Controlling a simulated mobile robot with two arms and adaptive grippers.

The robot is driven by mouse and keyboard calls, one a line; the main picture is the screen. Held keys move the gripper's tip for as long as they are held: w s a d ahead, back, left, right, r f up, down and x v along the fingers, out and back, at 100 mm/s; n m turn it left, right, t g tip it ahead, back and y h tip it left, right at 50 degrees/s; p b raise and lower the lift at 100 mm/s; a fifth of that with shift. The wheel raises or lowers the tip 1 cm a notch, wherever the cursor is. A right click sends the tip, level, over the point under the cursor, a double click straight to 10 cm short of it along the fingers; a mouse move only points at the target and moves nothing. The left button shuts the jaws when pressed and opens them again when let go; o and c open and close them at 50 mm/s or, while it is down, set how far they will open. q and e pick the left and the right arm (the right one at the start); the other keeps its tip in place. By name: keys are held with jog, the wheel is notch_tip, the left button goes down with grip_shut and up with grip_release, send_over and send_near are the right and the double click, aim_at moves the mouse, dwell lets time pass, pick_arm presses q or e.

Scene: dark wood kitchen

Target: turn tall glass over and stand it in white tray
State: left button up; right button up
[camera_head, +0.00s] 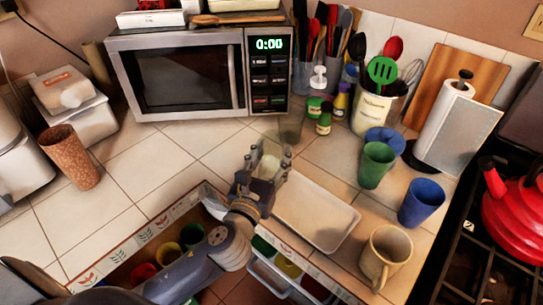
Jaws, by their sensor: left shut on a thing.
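The tall glass (288,131) is see-through and hard to make out against the tiles. It shows just beyond my left gripper's fingers, below the microwave's right end. My left gripper (268,163) is shut on the glass, and its fingers hide part of it. I cannot tell which way up the glass is. The white tray (320,216) lies on the counter just right of and nearer than my left gripper, and its visible part is empty. My right gripper is not in view.
A green cup (376,165), a blue cup (421,203) and a beige mug (385,256) stand right of the tray. Spice jars (324,122) stand behind the glass, near the microwave (185,75). An open drawer (147,246) lies below the counter edge.

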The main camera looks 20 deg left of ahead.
pick_arm(q)
jog(key=shift+f+b, duration=0.35)
jog(key=shift+f, duration=0.25)
jog(key=o, duration=1.4)
jog(key=shift+o, duration=0.2)
jog(key=s, duration=1.2)
jog(key=shift+d, duration=0.2)
